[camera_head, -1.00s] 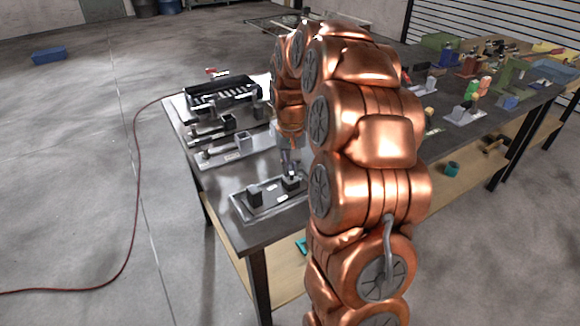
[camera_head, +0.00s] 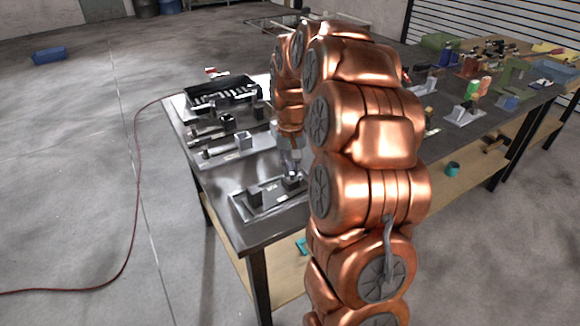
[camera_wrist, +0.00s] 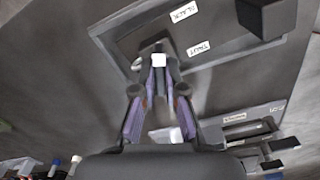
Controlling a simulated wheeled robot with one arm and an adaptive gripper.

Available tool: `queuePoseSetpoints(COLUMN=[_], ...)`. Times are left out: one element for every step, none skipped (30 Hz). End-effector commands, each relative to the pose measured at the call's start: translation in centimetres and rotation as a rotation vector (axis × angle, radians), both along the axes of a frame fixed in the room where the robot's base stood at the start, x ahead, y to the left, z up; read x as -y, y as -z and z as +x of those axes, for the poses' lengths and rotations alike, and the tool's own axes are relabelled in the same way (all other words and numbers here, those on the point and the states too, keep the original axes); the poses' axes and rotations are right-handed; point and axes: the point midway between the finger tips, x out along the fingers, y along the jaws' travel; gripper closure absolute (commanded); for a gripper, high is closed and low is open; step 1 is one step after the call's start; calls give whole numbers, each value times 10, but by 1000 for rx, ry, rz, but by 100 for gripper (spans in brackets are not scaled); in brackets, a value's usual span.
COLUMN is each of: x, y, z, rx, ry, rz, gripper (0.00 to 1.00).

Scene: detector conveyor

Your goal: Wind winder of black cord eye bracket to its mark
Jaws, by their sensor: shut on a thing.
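The grey plate (camera_head: 237,212) with a raised rim lies on the near end of the bench. In the wrist view the plate (camera_wrist: 120,28) carries labels reading "BLACK" (camera_wrist: 183,12) and "TAUT" (camera_wrist: 198,48). A dark block (camera_head: 254,197) stands on it, at upper right in the wrist view (camera_wrist: 266,16). My gripper (camera_head: 291,174) points down at the plate's right part. In the wrist view its purple-sided fingers (camera_wrist: 158,75) close on a small winder with a pale top (camera_wrist: 158,60). The cord and the winder's mark cannot be made out.
Other fixtures stand behind the plate: a grey rail with a block (camera_head: 243,141) and a black slotted unit (camera_head: 222,92). My arm hides the middle of the bench. Tools and bins fill its far right. A red hose (camera_head: 137,190) lies on the floor at left.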

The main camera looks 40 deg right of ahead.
Motion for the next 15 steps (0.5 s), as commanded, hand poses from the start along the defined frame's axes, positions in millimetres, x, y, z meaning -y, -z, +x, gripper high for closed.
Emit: queuePoseSetpoints(x=[0,0,0,0,0,0,0,0,0,0,0,0,0,0,0], y=[0,0,0,0,0,0,0,0,0,0,0,0,0,0,0], z=[0,0,0,0,0,0,0,0,0,0,0,0,0,0,0], rx=[0,0,0,0,0,0,0,0,0,0,0,0,0,0,0], ry=[-1,0,0,0,0,0,0,0,0,0,0,0,0,0,0], rz=[0,0,0,0,0,0,0,0,0,0,0,0,0,0,0], gripper=[88,85,81,78,75,70,67,64,64,64,64,64,64,64,64])
